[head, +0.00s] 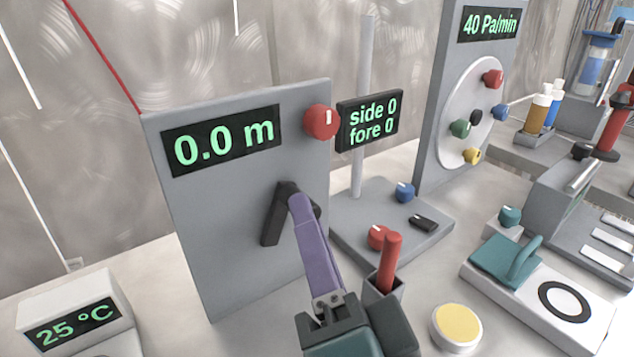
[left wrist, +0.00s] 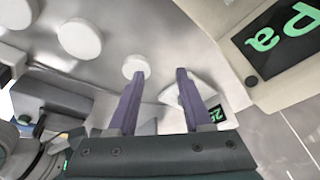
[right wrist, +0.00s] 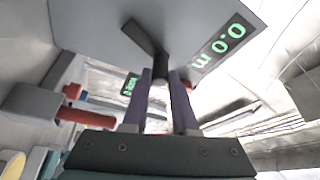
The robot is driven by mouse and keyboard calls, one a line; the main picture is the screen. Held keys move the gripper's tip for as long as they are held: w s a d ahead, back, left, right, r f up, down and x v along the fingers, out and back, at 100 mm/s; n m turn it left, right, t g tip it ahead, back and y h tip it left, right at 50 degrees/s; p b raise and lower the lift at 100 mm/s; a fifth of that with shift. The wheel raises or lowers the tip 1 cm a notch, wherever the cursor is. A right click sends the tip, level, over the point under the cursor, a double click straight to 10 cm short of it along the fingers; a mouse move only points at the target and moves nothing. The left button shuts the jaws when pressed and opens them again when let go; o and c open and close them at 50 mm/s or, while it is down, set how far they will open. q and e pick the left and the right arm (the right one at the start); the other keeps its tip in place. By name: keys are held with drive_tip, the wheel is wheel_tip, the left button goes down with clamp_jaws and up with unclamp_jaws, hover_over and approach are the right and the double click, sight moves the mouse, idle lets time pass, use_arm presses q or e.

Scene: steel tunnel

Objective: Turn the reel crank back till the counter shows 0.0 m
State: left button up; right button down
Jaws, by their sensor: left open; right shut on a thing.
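The grey reel panel (head: 235,245) stands upright with a counter (head: 222,142) that reads 0.0 m. The counter also shows in the right wrist view (right wrist: 217,47). The dark crank (head: 275,222) is on the panel's face below the counter, its arm slanting down to the left. My right gripper (head: 303,203) is shut on the crank's handle, and its purple fingers hide part of it. In the right wrist view the crank (right wrist: 145,38) runs to between the fingertips. My left gripper (left wrist: 157,74) shows only in the left wrist view, open and empty.
A red knob (head: 321,121) is at the panel's upper right. A side/fore display (head: 369,120) and a red upright handle (head: 390,262) are close to the right of my right arm. A 25 °C box (head: 75,318) stands at lower left. A yellow-topped disc (head: 457,326) lies at lower right.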

drive_tip(key=shift+a, duration=0.1)
idle(0.4)
drive_tip(key=c, duration=0.9)
unclamp_jaws()
drive_tip(key=shift+o, duration=1.1)
drive_tip(key=shift+r, duration=0.1)
use_arm(q)
wheel_tip(320, 180, up, 19)
drive_tip(key=p, duration=1.9)
use_arm(e)
wheel_tip(320, 180, up, 20)
